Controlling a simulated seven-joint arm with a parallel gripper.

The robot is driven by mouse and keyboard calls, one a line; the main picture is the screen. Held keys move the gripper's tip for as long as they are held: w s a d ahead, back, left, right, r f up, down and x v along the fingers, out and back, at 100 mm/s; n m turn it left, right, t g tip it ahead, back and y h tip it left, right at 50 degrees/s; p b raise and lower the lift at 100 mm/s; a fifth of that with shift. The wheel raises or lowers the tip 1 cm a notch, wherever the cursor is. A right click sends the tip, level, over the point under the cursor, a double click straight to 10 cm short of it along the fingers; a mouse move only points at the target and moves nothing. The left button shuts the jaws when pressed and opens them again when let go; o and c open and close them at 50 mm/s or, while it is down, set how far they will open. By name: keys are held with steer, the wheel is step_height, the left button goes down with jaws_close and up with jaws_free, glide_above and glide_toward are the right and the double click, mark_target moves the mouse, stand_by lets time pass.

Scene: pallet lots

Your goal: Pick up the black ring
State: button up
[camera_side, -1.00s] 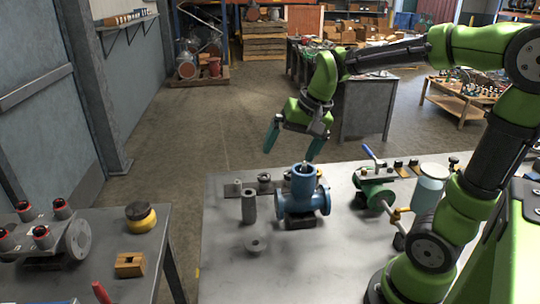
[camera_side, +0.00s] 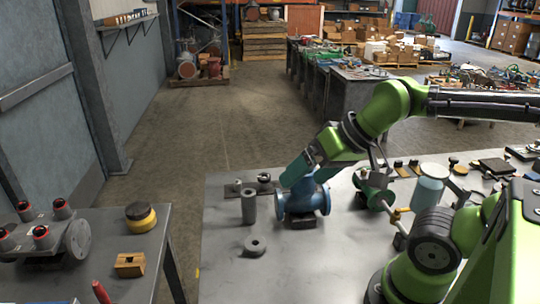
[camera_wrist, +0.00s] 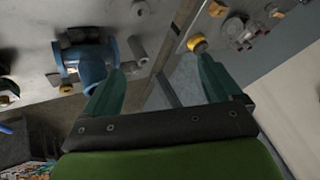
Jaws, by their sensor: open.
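A flat, dark grey ring (camera_side: 255,246) with a hole in its middle lies on the near part of the metal table in the side view. It is the loose ring I see there; its colour looks more grey than black. A small round grey piece (camera_wrist: 140,8) at the top of the wrist view looks like the same ring. My gripper (camera_side: 302,177) is above the blue valve, beyond and to the right of the ring, and not touching the ring. In the wrist view my gripper (camera_wrist: 160,70) has its two teal fingers wide apart with nothing between them.
The blue flanged valve (camera_side: 308,200) stands close under my fingers. A grey upright cylinder (camera_side: 248,207) is left of it, behind the ring. A green valve (camera_side: 372,190) stands to the right. The table (camera_side: 228,272) is bare around the ring. A second table (camera_side: 100,240) is at left.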

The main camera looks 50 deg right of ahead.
steer(key=shift+c, duration=1.4)
steer(key=w+d+f+m+g+h, duration=0.15)
steer(key=w+d+m+g, duration=0.3)
steer(key=w+d, duration=0.7)
steer(key=w+d+f+m+g+h, duration=0.1)
steer(key=w+d+f+m+g, duration=0.3)
steer(key=w+d, duration=0.8)
steer(key=shift+m+t+y, duration=0.25)
steer(key=shift+m+t, duration=0.2)
steer(key=shift+t, duration=0.2)
steer(key=s+f, duration=0.1)
steer(key=f, duration=0.2)
steer(key=s+d+f, duration=0.1)
steer(key=f, duration=0.1)
steer(key=s+d+f, duration=0.1)
steer(key=f, duration=0.2)
steer(key=shift+s+d+f, duration=0.1)
steer(key=shift+s+f, duration=0.1)
steer(key=shift+f, duration=3.4)
steer(key=c, duration=1.1)
